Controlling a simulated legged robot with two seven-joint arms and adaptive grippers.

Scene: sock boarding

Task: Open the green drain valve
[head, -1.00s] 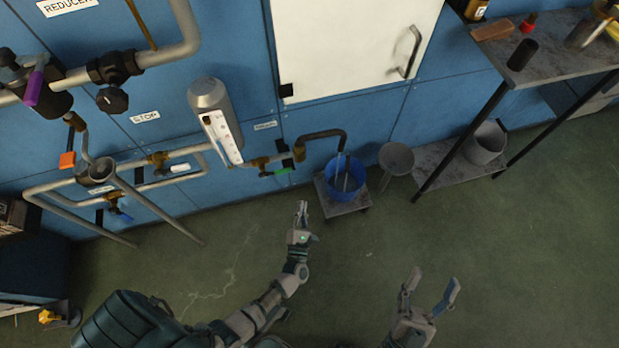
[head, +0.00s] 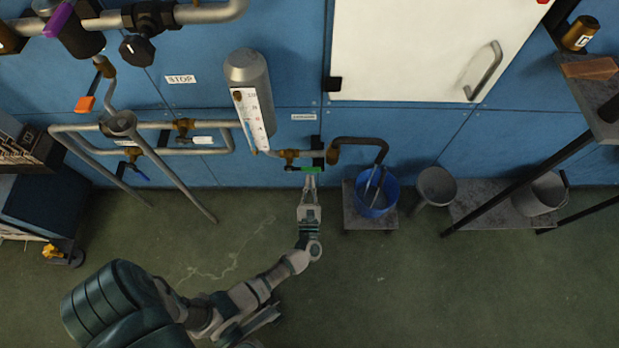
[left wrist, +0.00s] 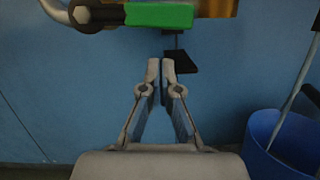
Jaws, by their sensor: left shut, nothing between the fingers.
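The green drain valve handle (head: 304,169) lies along the pipe low on the blue wall, below a small label. In the left wrist view the green handle (left wrist: 160,15) runs across the top, beside a brass fitting (left wrist: 217,8). My left gripper (head: 310,177) is shut and empty, its fingertips just below the handle in the head view. In the left wrist view the fingertips (left wrist: 160,66) point up toward the handle with a visible gap in the picture; whether they touch cannot be told from the head view. My right gripper is out of view.
A dark curved outlet pipe (head: 362,141) leads right to a blue bucket (head: 378,196) on a low stand. A grey gauge cylinder (head: 247,70) stands left of the valve. A stool (head: 437,184) and shelf (head: 490,210) are at right. The floor in front is clear.

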